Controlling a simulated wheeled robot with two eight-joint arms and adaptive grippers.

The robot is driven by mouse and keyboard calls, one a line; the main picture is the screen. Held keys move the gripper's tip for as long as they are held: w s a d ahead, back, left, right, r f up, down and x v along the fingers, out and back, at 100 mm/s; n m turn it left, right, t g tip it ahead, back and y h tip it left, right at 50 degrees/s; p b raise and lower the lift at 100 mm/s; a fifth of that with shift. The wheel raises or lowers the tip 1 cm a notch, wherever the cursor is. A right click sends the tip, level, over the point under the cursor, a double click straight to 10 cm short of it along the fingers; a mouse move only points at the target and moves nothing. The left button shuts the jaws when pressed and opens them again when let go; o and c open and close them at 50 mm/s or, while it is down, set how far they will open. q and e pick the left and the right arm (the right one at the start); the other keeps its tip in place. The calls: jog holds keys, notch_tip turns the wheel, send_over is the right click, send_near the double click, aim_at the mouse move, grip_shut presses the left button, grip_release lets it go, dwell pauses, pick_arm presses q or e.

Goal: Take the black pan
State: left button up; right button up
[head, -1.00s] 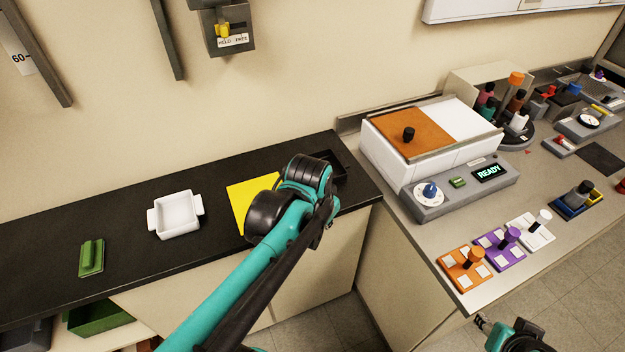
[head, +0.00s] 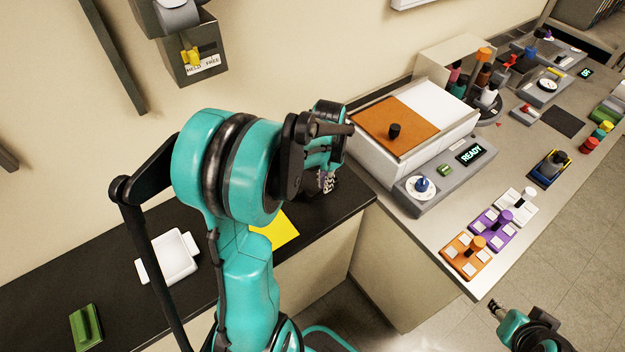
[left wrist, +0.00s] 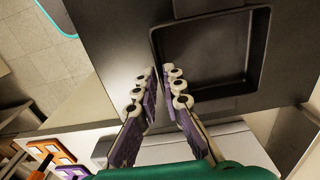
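The black pan (left wrist: 205,55) is a square, shallow, dark tray that fills the upper middle of the left wrist view, with a stub at its top edge. It rests on the black counter (head: 110,262); in the head view my arm and gripper largely hide it. My left gripper (head: 328,183) points down at the counter's right end. In the left wrist view its fingers (left wrist: 161,78) are apart, at the pan's left wall, with a narrow gap between the tips. Contact with the wall is unclear. My right gripper (head: 498,308) is at the lower right; its fingers are too small to read.
A yellow sheet (head: 276,231), a white dish (head: 172,258) and a green block (head: 86,327) lie left on the counter. Right stands a white-and-orange machine (head: 447,157) on a grey bench (head: 395,235). A wall box (head: 190,62) hangs above.

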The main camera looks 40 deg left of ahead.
pick_arm(q)
notch_tip(320, 180, down, 2)
jog(key=shift+f, duration=0.25)
grip_shut()
pick_arm(e)
jog(key=shift+f, duration=0.5)
pick_arm(q)
jog(key=shift+r, duration=0.1)
jog(key=shift+r, duration=0.2)
notch_tip(320, 180, up, 4)
jog(key=shift+f+p, duration=0.15)
jog(key=shift+p, duration=0.6)
jog(key=w+r+p, duration=0.2)
jog(key=w+r, duration=0.4)
jog(key=w, duration=0.5)
jog(key=shift+w+r+p, duration=0.3)
jog(key=shift+w+r, duration=0.05)
jog(key=shift+r, duration=0.05)
pick_arm(e)
notch_tip(320, 180, up, 4)
jog(key=shift+r, duration=0.2)
